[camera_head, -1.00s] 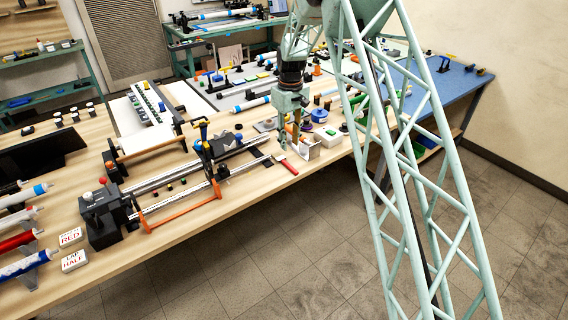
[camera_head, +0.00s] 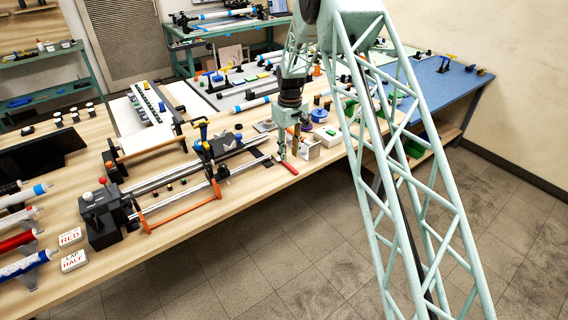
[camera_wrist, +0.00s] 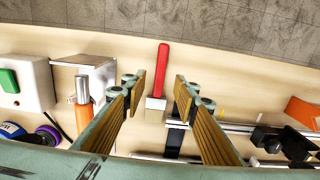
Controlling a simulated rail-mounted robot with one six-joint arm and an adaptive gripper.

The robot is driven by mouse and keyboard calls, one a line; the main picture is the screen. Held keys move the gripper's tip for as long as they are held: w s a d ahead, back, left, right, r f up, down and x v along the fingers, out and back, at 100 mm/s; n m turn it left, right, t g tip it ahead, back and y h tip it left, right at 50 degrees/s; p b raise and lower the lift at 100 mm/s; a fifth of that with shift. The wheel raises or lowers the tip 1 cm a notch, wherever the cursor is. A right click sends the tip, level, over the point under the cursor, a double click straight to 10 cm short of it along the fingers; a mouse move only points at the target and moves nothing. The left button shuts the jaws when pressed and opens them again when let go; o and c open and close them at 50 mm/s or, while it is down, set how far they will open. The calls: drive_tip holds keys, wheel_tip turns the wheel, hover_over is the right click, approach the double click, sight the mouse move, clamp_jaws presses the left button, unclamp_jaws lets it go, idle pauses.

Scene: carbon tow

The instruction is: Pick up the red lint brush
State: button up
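The red lint brush (camera_wrist: 162,70) lies on the wooden bench near its front edge, its red handle pointing toward the edge and its pale head (camera_wrist: 156,103) toward the bench's middle. In the head view the red handle (camera_head: 289,167) shows just beside my gripper (camera_head: 288,157). In the wrist view my gripper (camera_wrist: 157,88) is open, with its two wood-coloured fingers apart and the brush between them in the picture. The fingers do not visibly touch the brush. How high they are above it is hard to tell.
A metal bracket (camera_wrist: 97,75) and an orange-and-silver tool (camera_wrist: 83,98) stand left of the brush in the wrist view. A white box with a green top (camera_wrist: 25,83) is farther left. A rail rig (camera_head: 160,188) with an orange bar lies left in the head view. Floor lies beyond the bench edge.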

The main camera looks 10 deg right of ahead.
sight(289, 165)
drive_tip(key=shift+w+a+f, duration=0.1)
drive_tip(key=shift+f, duration=2.5)
drive_tip(key=shift+c, duration=0.2)
drive_tip(key=c, duration=0.8)
